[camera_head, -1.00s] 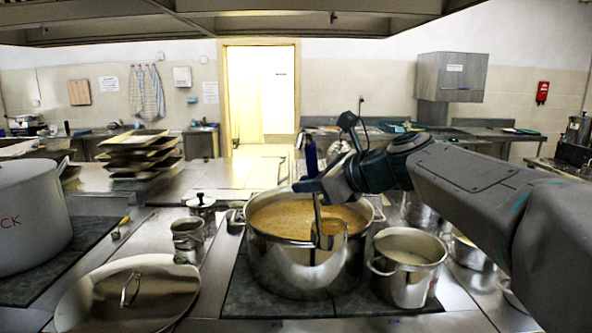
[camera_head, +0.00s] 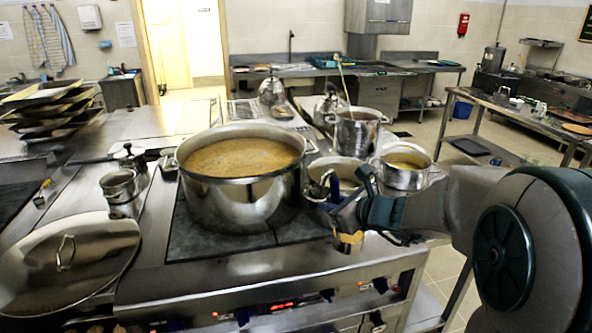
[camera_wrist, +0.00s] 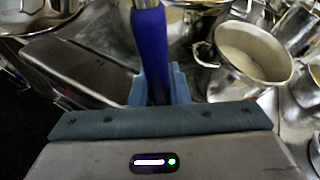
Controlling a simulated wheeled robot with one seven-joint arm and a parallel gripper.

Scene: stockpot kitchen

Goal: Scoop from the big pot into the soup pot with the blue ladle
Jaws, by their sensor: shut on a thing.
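My gripper (camera_head: 338,205) is shut on the blue ladle, whose blue handle (camera_wrist: 150,45) stands between the fingers in the wrist view. The ladle's steel bowl (camera_head: 348,242) hangs below the gripper, by the stove's front edge, and shows a yellowish tint; its contents are hard to make out. The big pot (camera_head: 240,200) stands to the left, full of orange-brown soup. The soup pot (camera_head: 322,178), with pale contents, stands just behind my gripper and is partly hidden by it. It also shows in the wrist view (camera_wrist: 228,80), right of the handle.
A pot with yellowish contents (camera_head: 405,178) and a taller pot with a utensil (camera_head: 358,132) stand behind and to the right. A large lid (camera_head: 70,260) lies at the left front, near small steel containers (camera_head: 120,187). The stove's front edge runs below my gripper.

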